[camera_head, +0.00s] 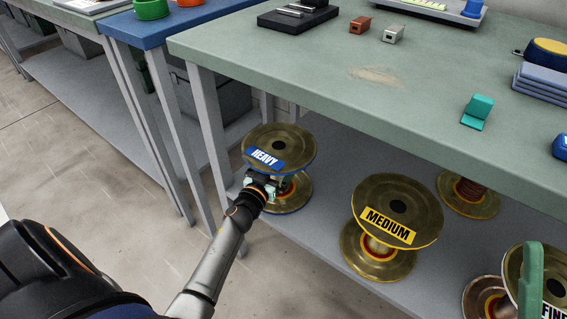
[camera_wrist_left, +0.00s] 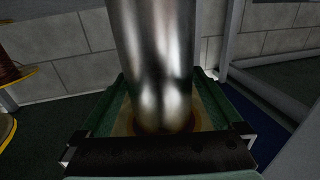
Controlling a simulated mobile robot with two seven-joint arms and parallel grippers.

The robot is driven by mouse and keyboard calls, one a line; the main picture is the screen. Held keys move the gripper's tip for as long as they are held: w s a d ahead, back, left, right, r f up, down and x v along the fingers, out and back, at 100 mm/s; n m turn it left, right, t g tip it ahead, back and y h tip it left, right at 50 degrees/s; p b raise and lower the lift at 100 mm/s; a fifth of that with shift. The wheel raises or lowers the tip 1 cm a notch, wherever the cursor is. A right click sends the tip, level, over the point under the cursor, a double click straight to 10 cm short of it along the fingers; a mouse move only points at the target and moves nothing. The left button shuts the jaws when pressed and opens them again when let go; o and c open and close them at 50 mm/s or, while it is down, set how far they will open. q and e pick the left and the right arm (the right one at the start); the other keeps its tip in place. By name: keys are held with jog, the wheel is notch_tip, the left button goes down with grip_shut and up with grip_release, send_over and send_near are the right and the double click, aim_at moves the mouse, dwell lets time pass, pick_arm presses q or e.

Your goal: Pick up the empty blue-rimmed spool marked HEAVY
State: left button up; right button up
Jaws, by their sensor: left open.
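The spool marked HEAVY (camera_head: 292,139) stands upright on the lower shelf at its left end, with brass discs and a blue rim. Its core (camera_wrist_left: 158,60) is bare shiny metal in the left wrist view, with no wire on it. My left gripper (camera_head: 275,183) reaches in between the upper and lower discs, at the front of the spool. In the left wrist view its green-edged fingers (camera_wrist_left: 165,95) are open, one on each side of the core, with the core between them. Contact with the core is not clear.
The spool marked MEDIUM (camera_head: 376,190), yellow-rimmed, stands to the right on the shelf (camera_head: 318,236). A spool marked FINE (camera_head: 514,267) is at the far right, partly behind a green upright piece (camera_head: 530,285). The tabletop (camera_head: 320,55) overhangs behind, and a table leg (camera_head: 210,125) stands left.

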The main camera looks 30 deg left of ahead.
pick_arm(q)
jog(key=shift+c, duration=0.2)
grip_shut()
jog(key=shift+r, duration=0.3)
dwell(0.6)
